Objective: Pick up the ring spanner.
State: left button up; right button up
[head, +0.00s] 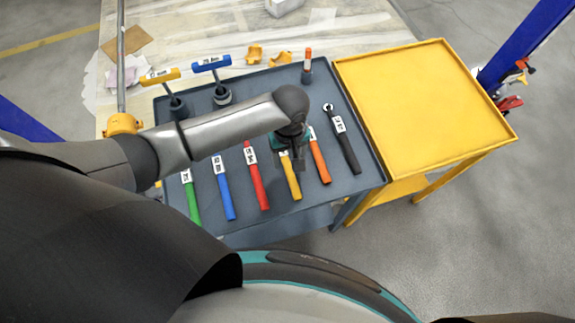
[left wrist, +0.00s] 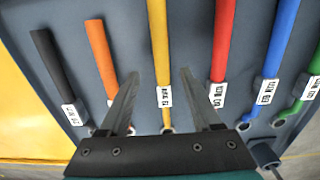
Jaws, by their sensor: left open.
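Several spanners with coloured handles lie in a row on the grey tray top (head: 362,165): green (head: 191,200), blue (head: 226,195), red (head: 256,180), yellow (head: 290,178), orange (head: 319,160) and black (head: 347,145). Each has a white label. A ring end shows on the black one; I cannot tell which one the task means. My left gripper (head: 297,155) is over the row and hides the yellow one's far end. In the left wrist view, my open left gripper (left wrist: 159,75) has its fingers on either side of the yellow spanner (left wrist: 159,45), holding nothing. My right gripper is not in view.
Blue (head: 211,63) and yellow (head: 160,76) T-handled tools and an orange-capped tool (head: 307,62) stand along the tray's far side. A yellow table (head: 425,100) with a bare top stands at right.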

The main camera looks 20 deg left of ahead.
aim_at(288, 167)
pick_arm(q)
jog(key=f, duration=0.1)
jog(key=f+b, duration=0.1)
jog(key=f, duration=0.1)
jog(key=shift+s+f, duration=0.2)
jog(key=shift+f, duration=0.05)
grip_shut()
dwell(1.2)
